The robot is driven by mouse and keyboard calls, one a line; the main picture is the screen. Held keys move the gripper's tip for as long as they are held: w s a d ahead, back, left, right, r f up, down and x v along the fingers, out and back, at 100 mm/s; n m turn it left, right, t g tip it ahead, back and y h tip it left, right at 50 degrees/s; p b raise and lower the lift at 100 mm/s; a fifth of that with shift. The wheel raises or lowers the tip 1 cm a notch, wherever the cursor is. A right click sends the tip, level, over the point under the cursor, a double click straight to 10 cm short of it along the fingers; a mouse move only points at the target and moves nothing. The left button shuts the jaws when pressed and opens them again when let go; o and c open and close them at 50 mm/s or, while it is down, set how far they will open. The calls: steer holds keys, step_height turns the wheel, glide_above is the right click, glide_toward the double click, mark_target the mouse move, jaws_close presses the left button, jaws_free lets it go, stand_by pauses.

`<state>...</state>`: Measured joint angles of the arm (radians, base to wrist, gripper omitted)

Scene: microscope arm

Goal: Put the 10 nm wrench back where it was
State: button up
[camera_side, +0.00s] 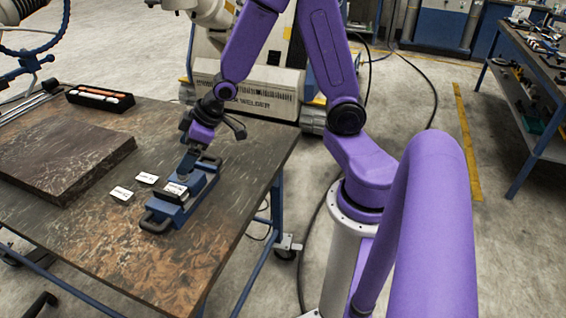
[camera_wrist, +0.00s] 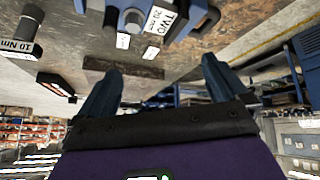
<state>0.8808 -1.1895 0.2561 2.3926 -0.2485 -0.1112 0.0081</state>
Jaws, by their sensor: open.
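A dark cylindrical piece with a white "10 Nm" label (camera_wrist: 20,46), which I take for the 10 Nm wrench, shows at the left edge of the wrist view. Its full shape is cut off, and I cannot match it surely in the side view. My gripper (camera_wrist: 161,66) is open, with nothing between its two fingers. In the side view my gripper (camera_side: 190,160) is low over the far end of a blue holder (camera_side: 160,218) with dark handles. I cannot tell whether it touches. A "TWO 20 Nm" label (camera_wrist: 162,18) shows at the holder in the wrist view.
Two white cards (camera_side: 121,193) (camera_side: 146,178) lie on the table left of the holder. A raised dark slab (camera_side: 60,155) covers the table's left part. A black tray (camera_side: 72,99) with orange and white pieces stands at the back. The front of the table is clear.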

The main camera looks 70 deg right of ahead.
steer(key=s+a+r+n+g, duration=0.1)
steer(key=s+r+n+g, duration=0.1)
steer(key=s, duration=0.6)
steer(key=s+a+r+n+g+h, duration=0.1)
steer(key=s+r+n+g, duration=0.1)
steer(key=s, duration=0.7)
steer(key=s+a+r+n+g+h, duration=0.1)
steer(key=s+a+r+n+g, duration=0.1)
steer(key=s, duration=0.7)
steer(key=shift+s+r, duration=0.25)
